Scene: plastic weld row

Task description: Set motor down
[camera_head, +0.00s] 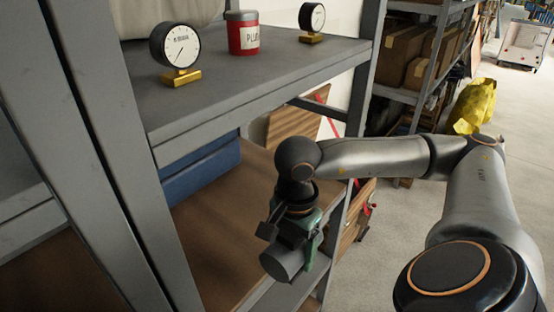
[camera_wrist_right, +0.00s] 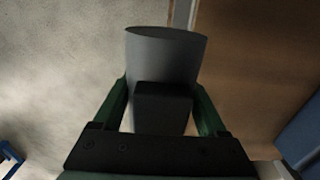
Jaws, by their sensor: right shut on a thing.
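The motor (camera_head: 285,262) is a grey cylinder with a dark box on its side. My right gripper (camera_head: 305,236), with green fingers, is shut on it and holds it in front of the lower shelf (camera_head: 222,225), near that shelf's front edge. In the right wrist view the motor (camera_wrist_right: 167,62) sits between the two green fingers of the gripper (camera_wrist_right: 163,112), with the floor at left and the brown shelf board at right behind it. I cannot tell the gap between motor and shelf. My left gripper is in neither view.
The upper shelf (camera_head: 235,92) holds two dial gauges (camera_head: 181,50) (camera_head: 313,20) and a red can (camera_head: 243,34). A blue bin (camera_head: 200,172) stands at the back of the lower shelf, whose brown board is otherwise bare where visible. A grey upright (camera_head: 118,130) stands at left.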

